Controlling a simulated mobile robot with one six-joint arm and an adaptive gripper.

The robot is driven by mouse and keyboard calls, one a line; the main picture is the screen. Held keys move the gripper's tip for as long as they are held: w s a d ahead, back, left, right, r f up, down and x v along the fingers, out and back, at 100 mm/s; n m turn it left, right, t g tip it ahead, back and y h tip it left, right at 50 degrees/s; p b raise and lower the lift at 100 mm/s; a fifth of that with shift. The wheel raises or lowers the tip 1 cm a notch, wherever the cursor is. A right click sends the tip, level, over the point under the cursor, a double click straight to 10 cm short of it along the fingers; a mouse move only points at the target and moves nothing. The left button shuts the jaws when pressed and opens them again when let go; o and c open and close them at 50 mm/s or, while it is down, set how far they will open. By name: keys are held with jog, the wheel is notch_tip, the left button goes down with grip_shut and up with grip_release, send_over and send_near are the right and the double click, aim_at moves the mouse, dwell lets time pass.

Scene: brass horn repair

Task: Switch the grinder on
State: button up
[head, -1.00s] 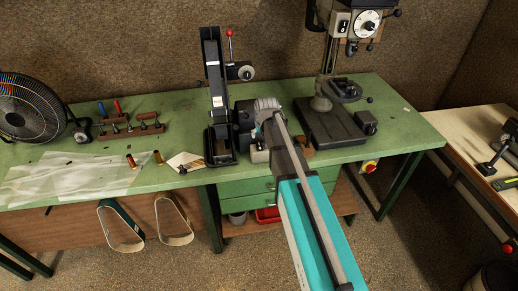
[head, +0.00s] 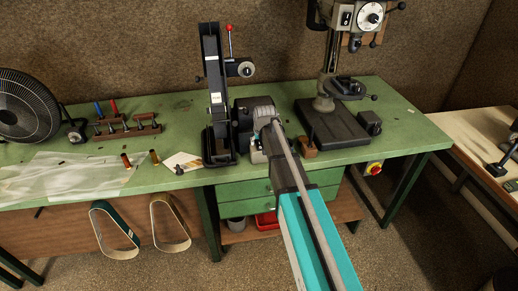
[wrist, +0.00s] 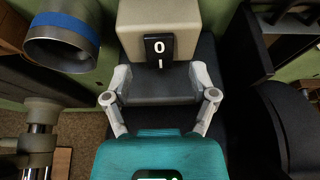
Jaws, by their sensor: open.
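The grinder (head: 216,105) is a tall black belt machine standing on the green bench, with a dark motor at its right. In the wrist view its switch (wrist: 158,49) is a black rocker marked 0 and I on the face of a beige box (wrist: 190,22). My gripper (wrist: 160,78) is open and empty, its two pale fingers spread just below the switch, one to each side. No finger clearly touches the switch. In the head view my arm hides the fingers and the switch.
The drill press (head: 335,120) stands right of the grinder, with a small wooden block (head: 308,148) between them. A fan (head: 25,105), a rack of tools and a plastic sheet (head: 70,175) lie left. In the wrist view a blue-banded metal tube (wrist: 63,35) is close at upper left.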

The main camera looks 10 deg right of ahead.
aim_at(260, 146)
jog(key=shift+b+x, duration=0.75)
jog(key=shift+x, duration=0.4)
grip_shut()
